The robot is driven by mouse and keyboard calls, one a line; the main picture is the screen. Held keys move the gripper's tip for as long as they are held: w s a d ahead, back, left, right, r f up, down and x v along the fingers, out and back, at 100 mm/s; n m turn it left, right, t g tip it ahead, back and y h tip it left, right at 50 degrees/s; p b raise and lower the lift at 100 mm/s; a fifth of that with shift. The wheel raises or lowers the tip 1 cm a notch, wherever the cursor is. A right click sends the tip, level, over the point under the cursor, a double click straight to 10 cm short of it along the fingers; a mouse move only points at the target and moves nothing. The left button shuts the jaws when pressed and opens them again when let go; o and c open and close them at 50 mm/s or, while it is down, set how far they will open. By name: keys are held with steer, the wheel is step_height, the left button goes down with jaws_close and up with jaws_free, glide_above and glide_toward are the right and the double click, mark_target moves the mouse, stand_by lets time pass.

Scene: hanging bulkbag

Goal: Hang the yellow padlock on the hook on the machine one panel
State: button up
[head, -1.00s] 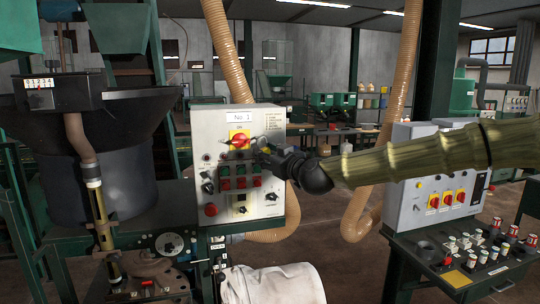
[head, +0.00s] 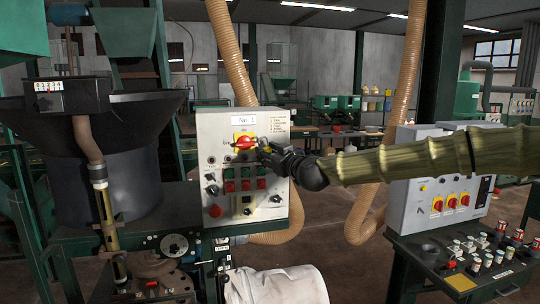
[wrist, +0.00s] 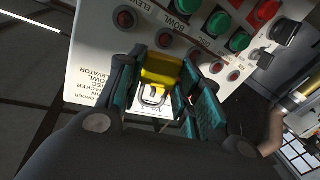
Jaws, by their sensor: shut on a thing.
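The machine one panel (head: 220,125) is a pale grey box marked No. 1, with a red rotary switch (head: 244,142) on a yellow plate and rows of knobs and buttons. My gripper (head: 263,146) is at the panel's upper right, just right of the red switch. In the wrist view my gripper (wrist: 158,85) is shut on the yellow padlock (wrist: 160,70), its body between the teal fingers. Its metal shackle (wrist: 152,96) points down in that picture. The padlock is not clear in the head view. I cannot make out the hook in either view.
A black hopper (head: 95,140) stands at left. A white sack (head: 275,288) lies below the panel. Tan hoses (head: 232,60) hang behind it.

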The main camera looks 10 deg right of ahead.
steer(key=shift+w+f+b, duration=0.25)
steer(key=shift+w+b, duration=0.1)
steer(key=shift+w, duration=0.2)
steer(key=shift+w+f+b, duration=0.25)
steer(key=shift+w+b, duration=0.05)
steer(key=shift+w, duration=0.2)
steer(key=o, duration=1.2)
